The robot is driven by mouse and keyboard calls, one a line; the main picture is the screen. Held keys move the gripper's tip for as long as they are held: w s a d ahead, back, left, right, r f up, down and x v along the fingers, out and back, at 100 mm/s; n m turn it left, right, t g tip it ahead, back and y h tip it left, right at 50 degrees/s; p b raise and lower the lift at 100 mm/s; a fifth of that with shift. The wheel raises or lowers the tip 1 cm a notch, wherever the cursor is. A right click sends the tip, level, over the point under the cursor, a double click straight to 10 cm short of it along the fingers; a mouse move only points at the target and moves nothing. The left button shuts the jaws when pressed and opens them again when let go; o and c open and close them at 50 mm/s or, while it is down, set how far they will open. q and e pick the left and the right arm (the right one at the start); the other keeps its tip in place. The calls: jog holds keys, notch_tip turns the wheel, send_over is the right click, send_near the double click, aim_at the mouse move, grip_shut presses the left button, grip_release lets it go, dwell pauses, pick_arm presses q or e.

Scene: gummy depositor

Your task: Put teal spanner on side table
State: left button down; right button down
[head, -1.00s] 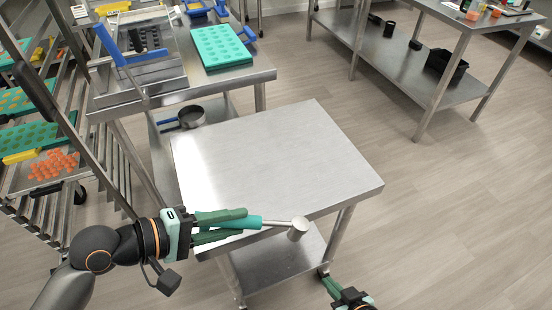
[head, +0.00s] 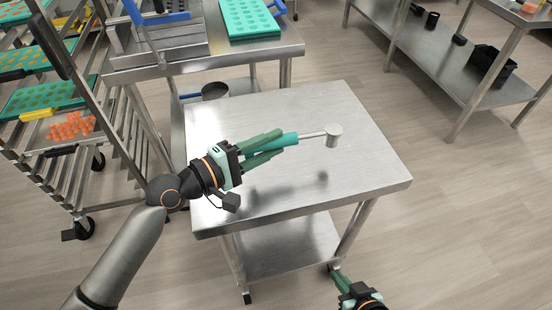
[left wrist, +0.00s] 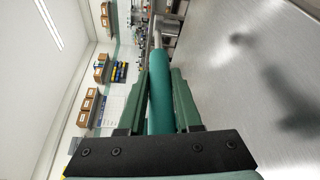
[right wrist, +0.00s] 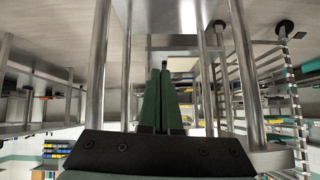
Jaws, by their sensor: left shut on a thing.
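The teal spanner has a teal handle (head: 285,142) and a grey metal shaft ending in a round metal head (head: 334,134). My left gripper (head: 272,147) is shut on the handle and holds the tool roughly level above the side table (head: 345,180). A shadow on the tabletop shows a gap below it. In the left wrist view the teal handle (left wrist: 161,88) lies between the two green fingers. My right gripper (head: 338,280) is low by the table's front right leg; its fingers (right wrist: 165,80) lie together with nothing between them.
The side table's top is otherwise bare, with a lower shelf (head: 285,250) beneath. A steel bench with a teal mould (head: 248,18) adjoins it behind. A tray rack (head: 65,105) stands at left. Another bench (head: 440,70) is at right, with open floor between.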

aim_at(276, 167)
pick_arm(q)
jog(key=shift+w+d+f+b, duration=0.2)
jog(key=shift+w+f, duration=0.2)
jog(key=shift+f, duration=0.1)
jog(key=shift+w+d+f+b, duration=0.15)
jog(key=shift+w+d+f, duration=0.05)
jog(key=shift+w+f, duration=0.25)
jog(key=shift+w+d+f, duration=0.1)
jog(key=shift+w+f, duration=0.15)
jog(key=shift+f, duration=0.2)
notch_tip(276, 167, down, 3)
jog(key=shift+r+b, duration=0.15)
jog(key=shift+b, duration=0.75)
jog(key=shift+w+f, duration=0.1)
jog(key=shift+f, duration=0.15)
jog(key=shift+r, duration=0.1)
jog(key=shift+f, duration=0.2)
jog(key=c, duration=0.9)
grip_release()
jog(key=shift+o, duration=0.2)
pick_arm(e)
jog(key=shift+w+d+f, duration=0.1)
jog(key=shift+f, duration=0.4)
jog(key=shift+w+d+f, duration=0.1)
jog(key=shift+f, duration=0.35)
